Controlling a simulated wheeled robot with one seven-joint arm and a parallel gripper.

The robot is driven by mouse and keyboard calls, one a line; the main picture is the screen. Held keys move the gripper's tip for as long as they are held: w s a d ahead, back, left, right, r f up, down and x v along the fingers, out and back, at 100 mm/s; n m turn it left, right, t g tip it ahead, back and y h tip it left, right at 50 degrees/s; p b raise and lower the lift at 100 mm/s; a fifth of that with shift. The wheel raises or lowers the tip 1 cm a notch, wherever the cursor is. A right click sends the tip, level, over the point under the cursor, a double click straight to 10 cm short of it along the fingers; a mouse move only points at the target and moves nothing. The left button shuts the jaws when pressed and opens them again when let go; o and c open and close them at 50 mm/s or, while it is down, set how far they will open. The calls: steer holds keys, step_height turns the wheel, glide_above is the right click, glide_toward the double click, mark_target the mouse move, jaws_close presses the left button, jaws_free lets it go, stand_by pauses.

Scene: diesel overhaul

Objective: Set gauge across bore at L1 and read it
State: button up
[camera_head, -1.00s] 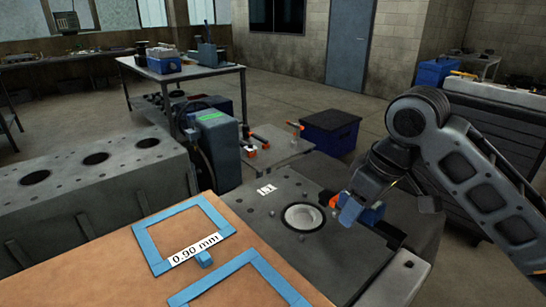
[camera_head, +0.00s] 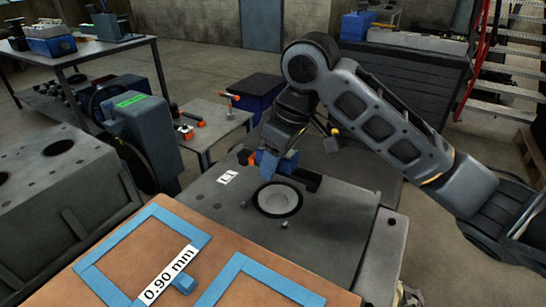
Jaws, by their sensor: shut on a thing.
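The bore (camera_head: 278,200) is a round opening with a pale ring in the dark grey block top (camera_head: 335,222). A white tag (camera_head: 228,177), apparently reading L1, lies to its left. My gripper (camera_head: 272,165) points down just behind and above the bore, shut on the gauge (camera_head: 308,179). The gauge shows as a dark bar with an orange part at its left end and blue beside the jaws. The jaws partly hide it. I cannot tell whether it touches the block. No reading on it can be made out.
A brown board (camera_head: 140,262) with blue tape outlines and a 0.90 mm label (camera_head: 166,275) lies in front. A grey block with bores (camera_head: 60,190) stands at left. A small table (camera_head: 212,125) with clamps and a dark blue crate (camera_head: 258,95) are behind.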

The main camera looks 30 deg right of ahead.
steer(key=b, duration=0.4)
glide_above(273, 196)
steer(key=f, duration=0.4)
steer(key=shift+s+d+f, duration=0.15)
steer(key=shift+s+f, duration=0.2)
steer(key=shift+f, duration=0.9)
steer(key=shift+r, duration=0.1)
steer(key=shift+s+f, duration=0.1)
steer(key=shift+f, duration=0.25)
steer(key=o, duration=1.1)
steer(key=shift+v, duration=3.9)
